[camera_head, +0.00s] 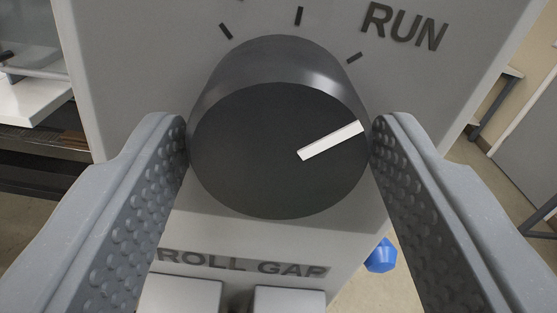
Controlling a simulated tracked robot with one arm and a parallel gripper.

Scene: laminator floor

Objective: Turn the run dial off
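The run dial (255,160) is a large dark grey round knob on a light grey panel (130,60). Its white pointer line (331,141) points right and slightly up, towards the tick mark nearest the word RUN. My gripper (279,138) has one finger on each side of the dial, with the dial filling the space between the fingertips. Both fingertips appear to touch the sides of the dial. The panel tick marks show above the dial; the dial and fingers hide part of the panel.
Below the dial is the label ROLL GAP (240,264) with two pale buttons (290,300) beneath it. A blue object (381,256) is beyond the panel at the lower right. A white surface (32,100) shows at the far left and a grey panel (530,130) at the far right.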

